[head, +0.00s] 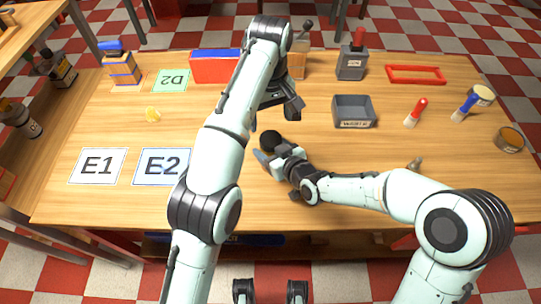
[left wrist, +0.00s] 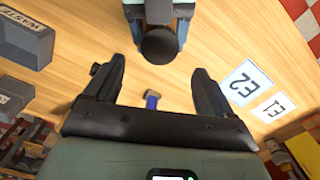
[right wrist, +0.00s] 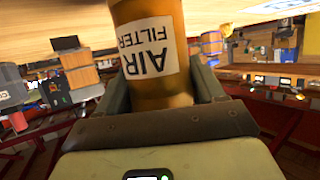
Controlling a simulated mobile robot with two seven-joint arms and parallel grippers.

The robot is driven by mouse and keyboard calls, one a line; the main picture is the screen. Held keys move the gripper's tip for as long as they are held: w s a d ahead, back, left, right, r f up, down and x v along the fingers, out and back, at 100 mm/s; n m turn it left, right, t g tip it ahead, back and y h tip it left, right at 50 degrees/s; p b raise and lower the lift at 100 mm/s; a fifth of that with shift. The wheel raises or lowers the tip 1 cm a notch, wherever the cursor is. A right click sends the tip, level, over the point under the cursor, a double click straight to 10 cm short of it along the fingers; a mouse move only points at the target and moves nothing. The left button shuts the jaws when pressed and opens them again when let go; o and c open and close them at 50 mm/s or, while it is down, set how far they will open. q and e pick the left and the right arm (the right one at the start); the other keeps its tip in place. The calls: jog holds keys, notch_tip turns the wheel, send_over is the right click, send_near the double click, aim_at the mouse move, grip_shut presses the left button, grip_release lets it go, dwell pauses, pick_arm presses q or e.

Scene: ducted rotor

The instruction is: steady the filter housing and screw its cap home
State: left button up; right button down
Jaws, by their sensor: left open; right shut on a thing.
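The filter housing (right wrist: 150,20) is an amber cylinder with a white AIR FILTER label in the right wrist view. My right gripper (right wrist: 160,90) is shut on it, fingers on both sides. A round black cap (head: 270,141) tops the housing in the head view; it also shows in the left wrist view (left wrist: 160,45). I cannot tell how tightly it sits. My left gripper (head: 284,104) is open and empty, above and behind the cap in the head view. In the left wrist view the cap lies just beyond the gap between the left fingertips (left wrist: 155,74), apart from them.
A grey WASTE bin (head: 354,124) stands to the right, with a red-handled brush (head: 417,110) and open tins beyond. Mats E1 (head: 98,180) and E2 lie left. A blue-handled tool (left wrist: 152,99) lies on the table. The front right of the table is mostly clear.

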aim_at(271, 138)
pick_arm(q)
jog(key=shift+f, duration=3.95)
jog(key=c, duration=1.1)
jog(key=m, duration=0.3)
jog(key=shift+m, duration=0.3)
jog(key=o, duration=1.2)
jog(key=shift+r, duration=2.25)
jog(key=shift+c, duration=0.5)
